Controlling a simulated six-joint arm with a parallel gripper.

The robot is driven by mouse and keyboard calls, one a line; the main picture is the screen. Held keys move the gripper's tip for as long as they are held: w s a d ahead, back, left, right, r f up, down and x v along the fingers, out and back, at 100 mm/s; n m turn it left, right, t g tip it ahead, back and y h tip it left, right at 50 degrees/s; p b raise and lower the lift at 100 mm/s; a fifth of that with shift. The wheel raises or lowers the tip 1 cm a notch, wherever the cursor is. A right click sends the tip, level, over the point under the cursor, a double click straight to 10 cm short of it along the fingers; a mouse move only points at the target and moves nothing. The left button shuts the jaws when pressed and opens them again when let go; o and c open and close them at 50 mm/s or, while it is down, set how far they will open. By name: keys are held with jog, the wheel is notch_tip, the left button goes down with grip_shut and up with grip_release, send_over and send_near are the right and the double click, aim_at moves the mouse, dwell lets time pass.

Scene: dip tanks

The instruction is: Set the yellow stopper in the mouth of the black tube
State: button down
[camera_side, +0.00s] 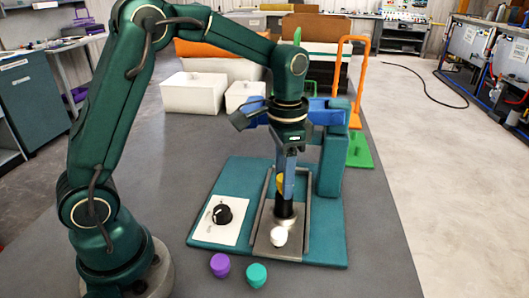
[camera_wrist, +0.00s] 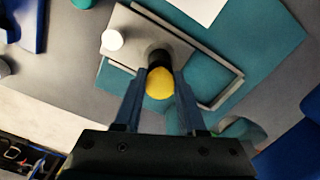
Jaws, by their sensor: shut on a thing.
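The yellow stopper (camera_side: 280,183) is held between the fingers of my gripper (camera_side: 287,178), which points straight down. In the wrist view the yellow stopper (camera_wrist: 160,84) sits between the two blue-grey fingers of my gripper (camera_wrist: 160,90). The black tube (camera_side: 284,208) stands upright on a metal tray (camera_side: 262,246), directly below the stopper. In the wrist view the black tube (camera_wrist: 161,60) shows just past the stopper, partly covered by it. The stopper is at or just above the tube's mouth; I cannot tell whether it touches or sits inside.
A white stopper (camera_side: 279,236) is on the tray in front of the tube. A purple stopper (camera_side: 220,265) and a teal stopper (camera_side: 257,275) stand on the grey table in front of the teal base (camera_side: 210,241). A black knob (camera_side: 222,214) is left; a blue-teal stand (camera_side: 331,165) is close on the right.

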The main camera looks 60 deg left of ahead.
jog(key=shift+f, duration=0.45)
dwell(0.6)
grip_release()
dwell(0.4)
jog(key=shift+r, duration=4)
